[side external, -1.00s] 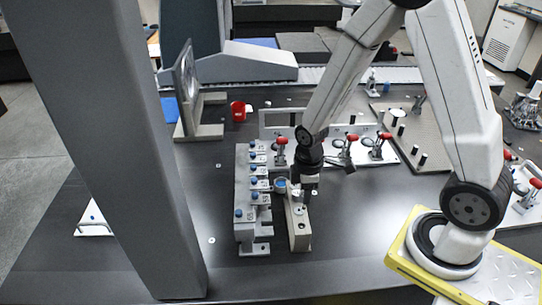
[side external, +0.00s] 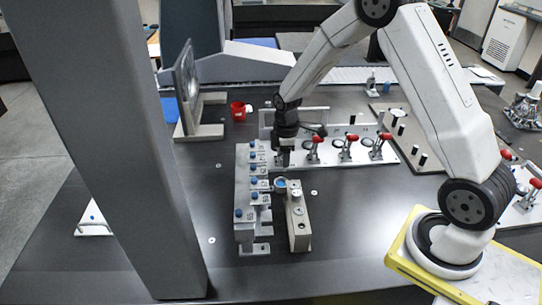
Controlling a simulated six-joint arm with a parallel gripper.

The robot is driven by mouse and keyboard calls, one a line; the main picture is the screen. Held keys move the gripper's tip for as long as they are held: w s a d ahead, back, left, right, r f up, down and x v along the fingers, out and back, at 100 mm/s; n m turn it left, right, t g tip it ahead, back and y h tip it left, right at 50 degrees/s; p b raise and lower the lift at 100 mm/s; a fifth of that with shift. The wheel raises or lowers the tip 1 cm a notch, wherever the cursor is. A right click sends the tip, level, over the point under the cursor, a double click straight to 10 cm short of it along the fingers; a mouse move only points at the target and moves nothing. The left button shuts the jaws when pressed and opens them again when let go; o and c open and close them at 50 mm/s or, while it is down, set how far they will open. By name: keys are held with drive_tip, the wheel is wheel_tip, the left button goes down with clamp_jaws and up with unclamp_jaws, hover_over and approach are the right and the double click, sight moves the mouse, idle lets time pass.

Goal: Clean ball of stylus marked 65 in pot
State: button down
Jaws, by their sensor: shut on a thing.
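A grey rack (side external: 243,190) with several blue-topped styluses stands left of centre; the number 65 is not readable. A small round pot (side external: 281,184) with blue inside is just right of the rack. The stylus ball is not discernible.
A plate with red-handled clamps (side external: 346,151) is behind and right of my gripper. A red cup (side external: 238,110) stands at the back. A grey column (side external: 120,160) is at left. The front table is clear.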

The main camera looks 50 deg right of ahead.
drive_tip(key=w+d, duration=0.7)
drive_tip(key=d, duration=0.1)
hover_over(282, 185)
wheel_tip(282, 185, down, 7)
drive_tip(key=shift+w+f, duration=0.2)
drive_tip(key=shift+f, duration=0.3)
drive_tip(key=shift+f, duration=0.2)
drive_tip(key=shift+f, duration=3.05)
drive_tip(key=shift+f, duration=0.3)
drive_tip(key=shift+s, duration=0.1)
drive_tip(key=shift+n, duration=2.9)
